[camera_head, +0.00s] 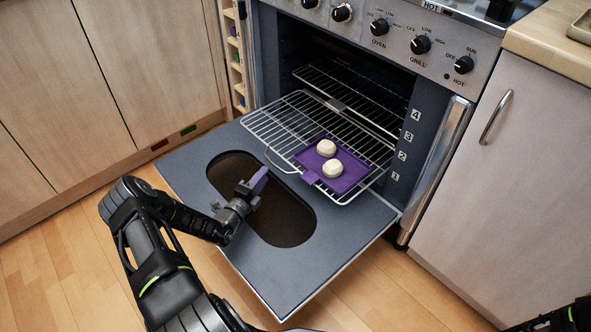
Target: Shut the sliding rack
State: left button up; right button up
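The sliding rack (277,127) is a wire shelf pulled partway out of the oven, over the lowered oven door (341,243). A purple tray (349,178) with two pale round buns (332,168) lies on the rack's right part. My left gripper (257,183) is above the door's dark window, in front of the rack's front edge and apart from it in the picture. Its fingers appear close together, but I cannot tell whether they are shut. My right gripper is out of view; only dark parts of my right arm show at the bottom right corner.
Another wire rack (350,92) sits higher inside the oven. Control knobs (420,45) line the panel above. A cabinet with a curved handle (496,117) stands on the right, and wooden cabinets (50,90) on the left. Wooden floor lies around the open door.

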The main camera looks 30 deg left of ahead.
aim_at(273, 163)
pick_arm(q)
jog(key=shift+r, duration=0.1)
jog(key=shift+w, duration=0.1)
jog(key=w+b, duration=0.1)
jog(key=w, duration=0.3)
jog(key=w+f+b, duration=0.1)
jog(key=w, duration=0.1)
jog(key=shift+w+a+b, duration=0.15)
jog(key=shift+a+b, duration=0.1)
jog(key=shift+b, duration=0.1)
jog(key=shift+w+r, duration=0.15)
jog(key=shift+w, duration=0.45)
grip_shut()
dwell(0.8)
